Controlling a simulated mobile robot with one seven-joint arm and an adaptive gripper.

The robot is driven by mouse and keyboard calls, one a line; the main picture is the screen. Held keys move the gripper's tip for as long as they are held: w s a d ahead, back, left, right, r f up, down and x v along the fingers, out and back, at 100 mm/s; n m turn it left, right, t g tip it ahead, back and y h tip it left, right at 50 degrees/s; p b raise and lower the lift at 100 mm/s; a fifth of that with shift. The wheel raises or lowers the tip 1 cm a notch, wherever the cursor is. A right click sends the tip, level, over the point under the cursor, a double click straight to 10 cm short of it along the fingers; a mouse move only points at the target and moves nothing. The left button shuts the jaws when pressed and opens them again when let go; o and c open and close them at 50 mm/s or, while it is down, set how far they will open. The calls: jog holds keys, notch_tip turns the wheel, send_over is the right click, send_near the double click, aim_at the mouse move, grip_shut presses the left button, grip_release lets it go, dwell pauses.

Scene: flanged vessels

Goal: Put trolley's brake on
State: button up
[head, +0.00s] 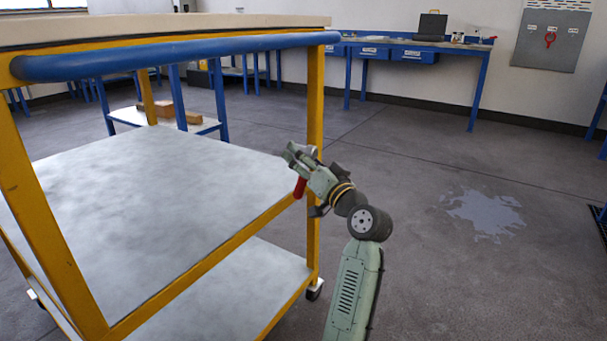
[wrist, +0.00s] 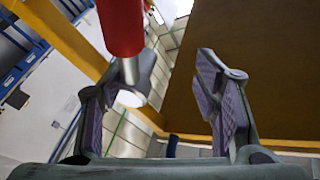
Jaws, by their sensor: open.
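The trolley has a yellow frame (head: 316,110), a blue push handle (head: 180,57) and grey shelves (head: 150,190). A red lever (head: 300,187), probably the brake lever, shows beside its right post, just below my gripper (head: 298,158). In the wrist view, the red lever (wrist: 121,28) comes in from the top, with a grey rod and a pale end below it. It overlaps the left finger of my gripper (wrist: 160,85); I cannot tell whether they touch. The fingers are spread and nothing is clamped between them. The lever's mounting is not clear.
A trolley caster (head: 314,290) stands below the right post. A wet patch (head: 487,213) lies on the open floor to the right. A blue workbench (head: 420,45) and a grey wall panel (head: 551,38) are at the back. A brown block (head: 178,115) lies on a low shelf behind.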

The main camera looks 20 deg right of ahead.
jog(key=r, duration=0.3)
jog(key=shift+s+a+r, duration=0.15)
jog(key=shift+a, duration=0.15)
jog(key=shift+o, duration=0.3)
jog(key=shift+d+f, duration=0.15)
jog(key=shift+f, duration=0.35)
jog(key=shift+c, duration=0.3)
jog(key=shift+s+d+f, duration=0.2)
jog(key=shift+s, duration=0.05)
jog(key=b+v, duration=0.2)
jog(key=v, duration=0.9)
jog(key=shift+s+f, duration=0.3)
jog(key=shift+d+f, duration=0.1)
jog(key=shift+c, duration=0.2)
